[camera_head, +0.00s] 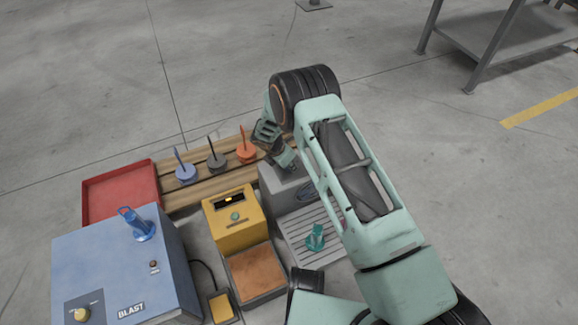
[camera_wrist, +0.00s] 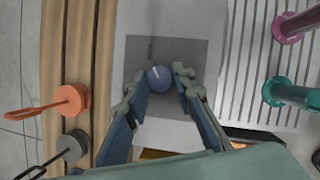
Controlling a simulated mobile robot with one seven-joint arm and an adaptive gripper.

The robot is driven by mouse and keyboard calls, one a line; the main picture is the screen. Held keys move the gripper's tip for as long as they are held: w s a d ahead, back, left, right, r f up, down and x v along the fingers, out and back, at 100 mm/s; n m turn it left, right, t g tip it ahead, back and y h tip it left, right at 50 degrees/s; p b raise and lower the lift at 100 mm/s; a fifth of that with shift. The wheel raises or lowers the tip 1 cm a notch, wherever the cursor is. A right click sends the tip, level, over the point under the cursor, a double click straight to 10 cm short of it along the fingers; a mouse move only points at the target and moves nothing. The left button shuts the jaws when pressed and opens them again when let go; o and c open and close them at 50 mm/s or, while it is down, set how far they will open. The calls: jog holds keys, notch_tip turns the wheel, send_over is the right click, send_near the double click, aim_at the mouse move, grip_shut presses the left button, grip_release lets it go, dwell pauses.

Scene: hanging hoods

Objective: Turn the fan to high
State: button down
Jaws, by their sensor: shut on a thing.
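A grey unit (camera_head: 272,182) with a slatted grille stands right of the yellow machine. On it, in the wrist view, a round blue-violet knob (camera_wrist: 159,80) with a pale pointer line sits on a dark square panel (camera_wrist: 195,48). The pointer line is toward the knob's upper left. My gripper (camera_wrist: 156,83) is shut on this knob, with one finger on each side. In the head view my gripper (camera_head: 284,157) reaches down to the unit's back part, and the knob is hidden. I cannot read any fan markings.
Blue, black and orange (camera_head: 246,153) tools stand on a wooden rack left of the unit. A teal fitting (camera_head: 315,238) stands on the grille. The yellow machine (camera_head: 229,209), red tray (camera_head: 120,190) and blue BLAST box (camera_head: 115,255) are further left.

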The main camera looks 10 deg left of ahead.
dwell(0.6)
jog(key=c, duration=1.6)
grip_release()
jog(key=shift+r, duration=0.15)
jog(key=v, duration=1.1)
jog(key=shift+s+a+r, duration=0.1)
jog(key=shift+r, duration=0.25)
